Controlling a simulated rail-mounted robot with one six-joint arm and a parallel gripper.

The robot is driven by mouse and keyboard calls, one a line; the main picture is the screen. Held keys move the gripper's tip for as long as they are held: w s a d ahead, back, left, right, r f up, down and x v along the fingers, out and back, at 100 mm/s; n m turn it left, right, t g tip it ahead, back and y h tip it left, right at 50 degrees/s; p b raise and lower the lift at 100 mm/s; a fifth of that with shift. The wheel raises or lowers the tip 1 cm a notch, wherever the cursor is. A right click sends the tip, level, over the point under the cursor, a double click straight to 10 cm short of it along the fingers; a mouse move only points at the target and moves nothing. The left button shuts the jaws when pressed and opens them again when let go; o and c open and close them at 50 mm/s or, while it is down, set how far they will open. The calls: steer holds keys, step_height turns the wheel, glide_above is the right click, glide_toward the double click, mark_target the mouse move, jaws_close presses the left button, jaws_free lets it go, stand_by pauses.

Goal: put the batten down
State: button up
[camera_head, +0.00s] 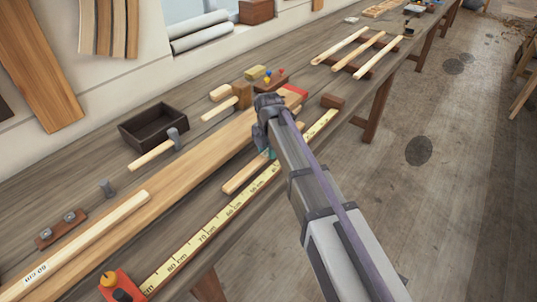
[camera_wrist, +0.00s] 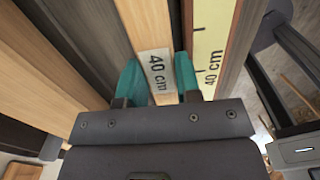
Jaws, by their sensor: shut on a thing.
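My gripper (camera_wrist: 161,85) has its teal fingers shut on a pale wooden batten (camera_wrist: 153,25) labelled "40 cm" in the wrist view. In the head view, the gripper (camera_head: 270,153) is mostly hidden behind my arm. The batten's near end (camera_head: 243,175) shows there, between a long plank (camera_head: 190,160) and a yellow measuring strip (camera_head: 205,232). The batten runs roughly parallel to both. I cannot tell whether it touches the bench.
A longer batten (camera_head: 85,243) lies at the near left. Several battens (camera_head: 340,46) rest on supports farther along. A red-and-black block (camera_head: 122,287) is at the strip's near end.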

steer(key=shift+f+b, duration=0.6)
steer(key=shift+b, duration=0.05)
steer(key=o, duration=1.1)
steer(key=shift+c, duration=0.2)
